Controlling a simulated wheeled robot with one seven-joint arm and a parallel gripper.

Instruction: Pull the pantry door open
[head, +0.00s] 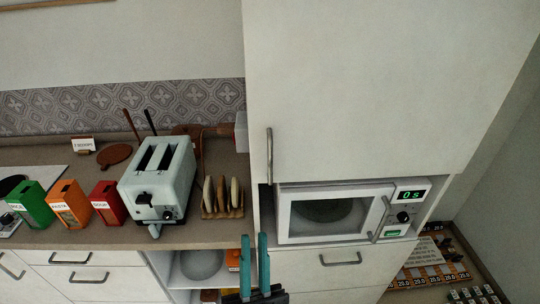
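The tall white door (370,90) above the microwave fits the pantry door and looks shut. Its vertical grey bar handle (269,155) is near the lower left edge. My gripper (254,238) is at the bottom centre, with two teal fingers pointing up and a gap between them. It is open and empty. In the picture it is below the handle and slightly left of it, apart from it. No other door labelled as a pantry shows.
A microwave (335,213) sits in the niche under the door, above a drawer with a handle (340,259). On the left counter (90,240) stand a toaster (158,180), a toast rack (222,198) and coloured tins (70,205). An open shelf (200,268) is below.

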